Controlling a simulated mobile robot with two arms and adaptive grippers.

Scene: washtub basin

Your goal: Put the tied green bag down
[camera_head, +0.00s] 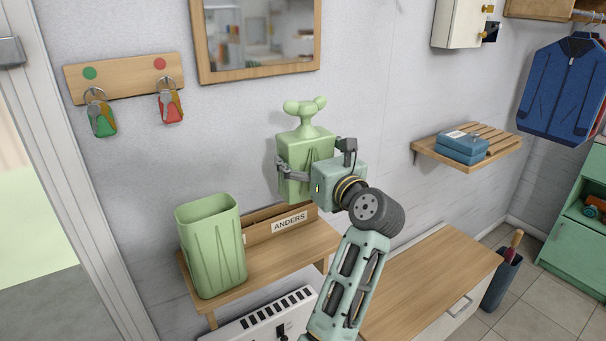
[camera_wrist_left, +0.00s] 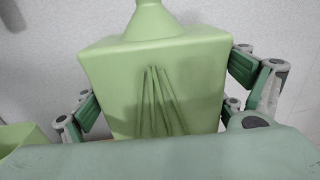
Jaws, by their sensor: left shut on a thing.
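The tied green bag (camera_head: 293,155) is a light green boxy bag with a knotted top. It is upright in the air above the wooden shelf (camera_head: 262,262), in front of the wall. My left gripper (camera_head: 292,172) is shut on the bag, with a finger at each side of it. In the left wrist view the bag (camera_wrist_left: 150,85) fills the middle, its folds facing the camera, and the gripper's fingers (camera_wrist_left: 160,95) press its two sides. The bag's underside is hidden by the gripper in that view. My right gripper does not show.
An open green bag (camera_head: 212,250) stands on the shelf's left part. A white radiator (camera_head: 262,322) is below. A wooden bench (camera_head: 425,285) to the right has a clear top. A slatted wall shelf (camera_head: 500,150) holds blue boxes (camera_head: 462,148).

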